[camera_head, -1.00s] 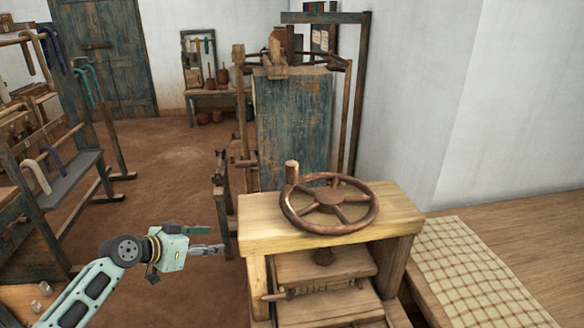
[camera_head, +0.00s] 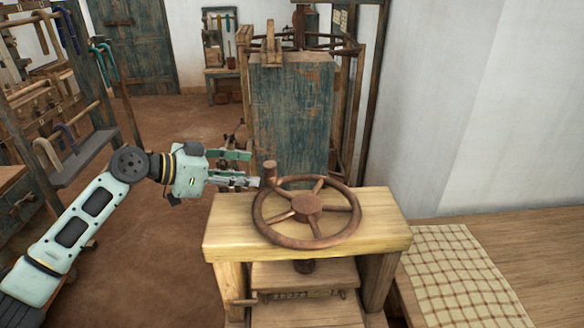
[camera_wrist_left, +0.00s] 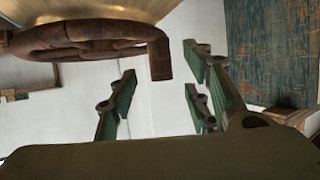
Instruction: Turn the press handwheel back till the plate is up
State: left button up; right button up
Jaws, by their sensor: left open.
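The press handwheel (camera_head: 307,206) is a brown, rusty spoked wheel lying flat above the pale wooden top beam of the press (camera_head: 228,234). Its upright handle (camera_head: 270,172) stands at the wheel's back left. The press plate (camera_head: 303,275) is a wooden board below the beam, on the screw, with a gap between. My left gripper (camera_head: 254,169) is open and empty, just left of the handle and apart from it. In the left wrist view, the handle (camera_wrist_left: 160,60) shows ahead, between the lines of the green open fingers (camera_wrist_left: 160,82). My right gripper is out of view.
A loom with a blue-green worn panel (camera_head: 290,115) stands right behind the press. A checked cloth (camera_head: 455,275) lies on a wooden surface at the right. A rack with hung tools (camera_head: 65,110) is at the left. Floor is free between rack and press.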

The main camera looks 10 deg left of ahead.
aim_at(270, 175)
pick_arm(q)
jog(key=shift+w+d+f+p, duration=0.1)
jog(key=shift+w+d+p, duration=0.25)
jog(key=shift+w+d, duration=0.35)
jog(key=p+x, duration=0.2)
jog(key=x, duration=0.3)
jog(key=shift+f, duration=0.2)
jog(key=shift+w+d+f, duration=0.15)
jog(key=shift+d, duration=0.1)
jog(key=shift+d+f, duration=0.1)
jog(key=c, duration=1.1)
grip_shut()
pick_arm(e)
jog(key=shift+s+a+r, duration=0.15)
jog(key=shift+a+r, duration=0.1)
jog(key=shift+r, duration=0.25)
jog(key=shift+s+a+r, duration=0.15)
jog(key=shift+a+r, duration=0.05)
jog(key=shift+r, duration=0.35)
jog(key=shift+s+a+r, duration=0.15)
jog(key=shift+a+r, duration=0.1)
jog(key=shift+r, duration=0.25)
